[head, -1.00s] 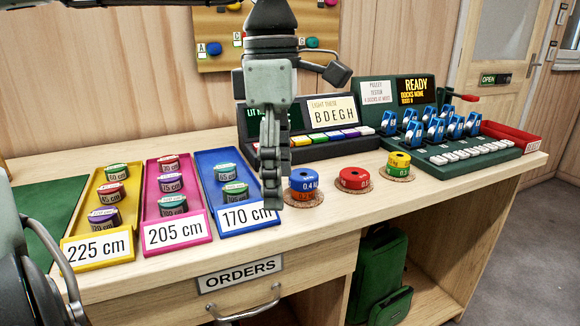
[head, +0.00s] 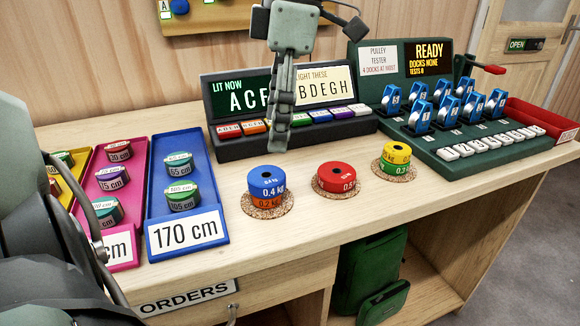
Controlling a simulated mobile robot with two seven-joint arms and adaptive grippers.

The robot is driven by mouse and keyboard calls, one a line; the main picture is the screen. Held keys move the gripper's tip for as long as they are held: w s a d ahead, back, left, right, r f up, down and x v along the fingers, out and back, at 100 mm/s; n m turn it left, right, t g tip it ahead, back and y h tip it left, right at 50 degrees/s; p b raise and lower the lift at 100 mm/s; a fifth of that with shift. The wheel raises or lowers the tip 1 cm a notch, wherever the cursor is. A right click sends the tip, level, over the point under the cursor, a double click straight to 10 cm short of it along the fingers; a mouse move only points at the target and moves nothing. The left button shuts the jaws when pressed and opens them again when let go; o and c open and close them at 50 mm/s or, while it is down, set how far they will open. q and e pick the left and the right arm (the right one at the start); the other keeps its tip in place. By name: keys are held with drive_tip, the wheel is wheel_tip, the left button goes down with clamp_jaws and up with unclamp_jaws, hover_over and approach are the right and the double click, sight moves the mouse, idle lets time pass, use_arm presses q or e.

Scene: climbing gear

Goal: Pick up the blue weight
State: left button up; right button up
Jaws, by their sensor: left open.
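The blue weight (head: 267,182), marked 0.4 kg, is a round disc with a hole in its top. It sits on an orange weight (head: 268,203), marked 0.2 kg, on a round cork mat (head: 287,207). My left gripper (head: 279,143) points down at the top middle, seen nearly edge-on. It is open and empty, its fingertips apart from the blue weight and just above it in the picture, overlapping the letter-button console. The gap between its fingers is hard to see. My right gripper is not in view.
A red weight (head: 336,177) and a yellow-on-green stack (head: 396,156) stand to the right. The letter console (head: 235,148) and pulley tester (head: 470,147) are behind. A blue tray (head: 160,212) with two discs lies left. Bare wood is in front.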

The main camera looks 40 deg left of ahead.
sight(266, 175)
use_arm(q)
drive_tip(key=f, duration=0.2)
drive_tip(key=s+f, duration=0.1)
drive_tip(key=f, duration=0.3)
drive_tip(key=shift+s+a+f, duration=0.1)
drive_tip(key=shift+s+a, duration=0.1)
drive_tip(key=shift+s, duration=0.2)
drive_tip(key=shift+a+f, duration=0.1)
drive_tip(key=shift+f, duration=0.45)
drive_tip(key=c, duration=1.6)
